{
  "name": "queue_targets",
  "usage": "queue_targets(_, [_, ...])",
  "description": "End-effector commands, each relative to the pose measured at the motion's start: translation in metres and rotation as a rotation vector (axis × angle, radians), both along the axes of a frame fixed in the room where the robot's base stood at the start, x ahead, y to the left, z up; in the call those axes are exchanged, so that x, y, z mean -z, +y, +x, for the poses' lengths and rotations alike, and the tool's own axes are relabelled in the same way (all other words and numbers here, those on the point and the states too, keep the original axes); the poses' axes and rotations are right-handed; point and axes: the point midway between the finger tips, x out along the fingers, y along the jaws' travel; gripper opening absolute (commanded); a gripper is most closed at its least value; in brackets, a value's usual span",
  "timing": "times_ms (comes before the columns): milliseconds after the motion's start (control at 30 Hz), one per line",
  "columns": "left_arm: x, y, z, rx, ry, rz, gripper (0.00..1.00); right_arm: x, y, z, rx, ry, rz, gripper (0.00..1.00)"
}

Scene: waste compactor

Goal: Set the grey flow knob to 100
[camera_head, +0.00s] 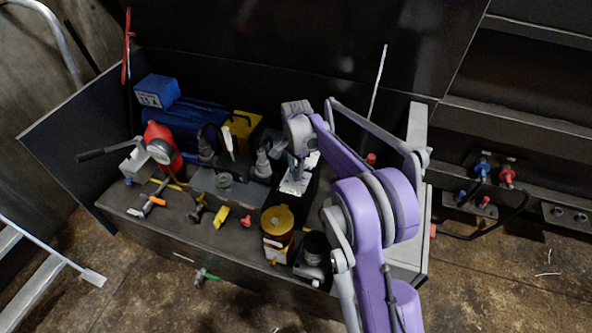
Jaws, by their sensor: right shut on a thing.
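My right gripper (298,172) reaches down from the right onto a dark block with a white plate (294,186), right of the middle of the machine bench. It is shut on what looks like the grey flow knob. The knob is mostly hidden behind the fingers, and its setting and any scale marks are too small to read. My left gripper is not in view.
Close by stand a yellow-topped cylinder (277,219), a dark round fitting (316,246), a grey block (222,188) and black-capped valves (263,165). Left are a red gauge unit (160,144) and a blue motor (186,118). A dark panel rises behind.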

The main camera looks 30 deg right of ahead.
Motion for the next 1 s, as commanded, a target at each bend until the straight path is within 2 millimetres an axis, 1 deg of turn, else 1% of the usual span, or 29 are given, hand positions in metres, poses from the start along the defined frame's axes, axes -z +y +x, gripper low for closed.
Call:
queue_targets(133, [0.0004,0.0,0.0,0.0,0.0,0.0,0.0,-0.0004,-0.0003,0.0002,0.07,-0.001,-0.001,0.0])
queue_targets(333, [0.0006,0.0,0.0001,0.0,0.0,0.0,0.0,-0.0004,-0.0003,0.0002,0.123,-0.001,-0.001,0.0])
queue_targets(833, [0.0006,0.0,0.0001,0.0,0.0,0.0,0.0,-0.0004,-0.0002,0.0002,0.14,-0.001,0.0,0.0])
queue_targets(867, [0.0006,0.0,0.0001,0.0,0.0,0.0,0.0,-0.0004,-0.0002,0.0002,0.14,-0.001,0.0,0.38])
queue_targets(1000, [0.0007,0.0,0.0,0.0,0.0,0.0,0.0,-0.0003,-0.0002,0.0001,0.139,-0.001,0.0,0.63])
